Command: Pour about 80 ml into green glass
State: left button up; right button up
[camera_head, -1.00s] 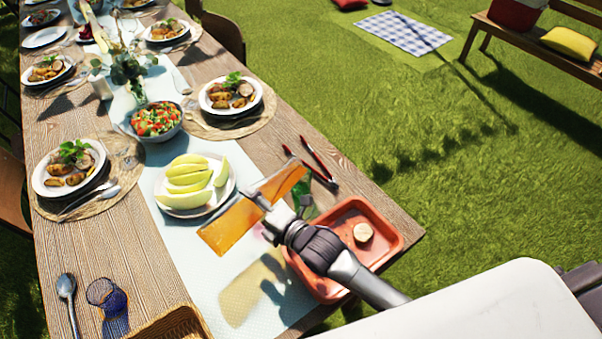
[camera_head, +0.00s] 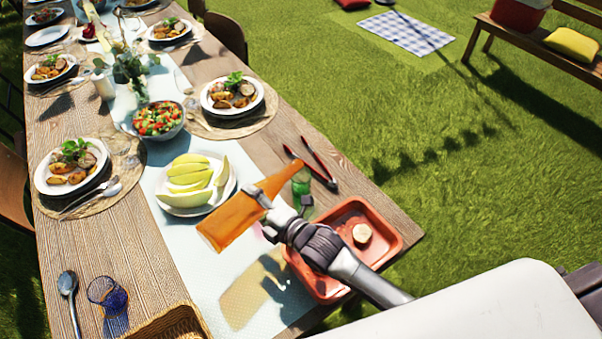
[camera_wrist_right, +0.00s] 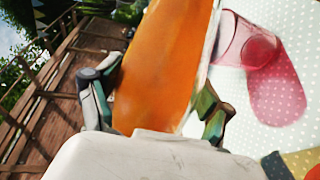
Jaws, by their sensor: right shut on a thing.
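A bottle of orange liquid (camera_head: 236,218) is tilted far over in my right gripper (camera_head: 262,198), its narrow end toward the upper right. My right gripper is shut on it; in the right wrist view the orange bottle (camera_wrist_right: 165,65) lies between the two fingers (camera_wrist_right: 155,105). The green glass (camera_head: 301,183) stands upright on the table beside the red tray, partly behind the bottle's narrow end and my gripper. I cannot make out a stream of liquid or the level in the glass. My left gripper is not in view.
A pink glass (camera_wrist_right: 250,45) stands near the bottle. A red tray (camera_head: 396,240) lies under my right arm, tongs (camera_head: 318,162) behind the green glass. A melon plate (camera_head: 205,209) is left, a blue glass (camera_head: 107,292) and basket (camera_head: 168,326) at front left.

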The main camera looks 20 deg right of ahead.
jog(key=shift+w+r, duration=0.1)
jog(key=shift+r, duration=0.25)
dwell(0.8)
jog(key=shift+w+m+p, duration=0.2)
jog(key=shift+m+p, duration=0.1)
dwell(0.7)
jog(key=shift+s+d, duration=0.15)
jog(key=shift+d, duration=0.05)
dwell(0.4)
